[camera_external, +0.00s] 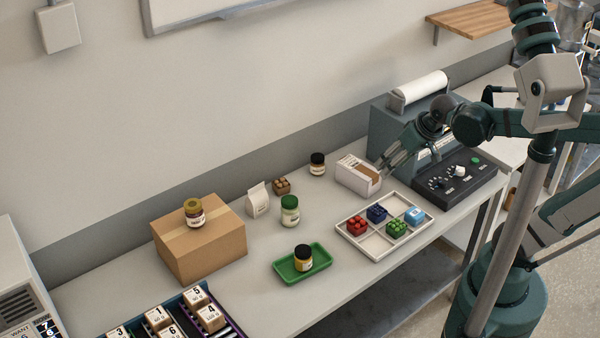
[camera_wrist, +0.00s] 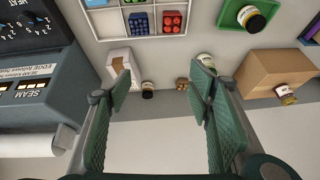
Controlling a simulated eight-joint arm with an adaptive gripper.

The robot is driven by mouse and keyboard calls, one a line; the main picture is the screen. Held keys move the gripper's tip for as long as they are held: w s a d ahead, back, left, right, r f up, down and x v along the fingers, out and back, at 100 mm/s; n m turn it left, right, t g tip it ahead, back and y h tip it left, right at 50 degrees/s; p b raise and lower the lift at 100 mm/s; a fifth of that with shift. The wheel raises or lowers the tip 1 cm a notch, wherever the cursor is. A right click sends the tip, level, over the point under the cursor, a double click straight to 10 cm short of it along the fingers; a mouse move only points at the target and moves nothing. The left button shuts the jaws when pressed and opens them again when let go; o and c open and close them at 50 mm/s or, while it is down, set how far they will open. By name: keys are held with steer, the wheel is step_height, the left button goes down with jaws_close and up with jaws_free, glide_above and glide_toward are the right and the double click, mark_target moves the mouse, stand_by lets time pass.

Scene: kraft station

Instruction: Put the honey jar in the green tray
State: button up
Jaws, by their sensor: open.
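The green tray (camera_external: 283,272) lies near the table's front edge. A black-lidded jar with a yellow band (camera_external: 303,258) stands in it; both show in the wrist view, the tray (camera_wrist: 229,17) and the jar (camera_wrist: 250,19). Another jar with a dark olive lid (camera_external: 194,212) stands on a cardboard box. A green-lidded jar (camera_external: 290,211) and a second black-lidded jar (camera_external: 317,164) stand on the table. The labels are too small to tell which is honey. My gripper (camera_external: 386,163) is open and empty, above the table's back right; its fingers (camera_wrist: 160,84) frame the wrist view.
The cardboard box (camera_external: 205,250) stands left of the tray. A divided white tray with coloured bricks (camera_external: 372,251) lies right of it. A white carton (camera_external: 258,200), brown block (camera_external: 281,186) and white-and-brown box (camera_external: 358,177) stand behind. A sealing machine (camera_external: 455,185) is at right; numbered blocks (camera_external: 209,317) sit front left.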

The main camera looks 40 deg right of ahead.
steer(key=s+d+t, duration=0.1)
steer(key=s+d, duration=0.3)
steer(key=d, duration=0.1)
steer(key=shift+d+r+n+t+h, duration=0.3)
steer(key=shift+d+n, duration=0.05)
steer(key=shift+n, duration=0.05)
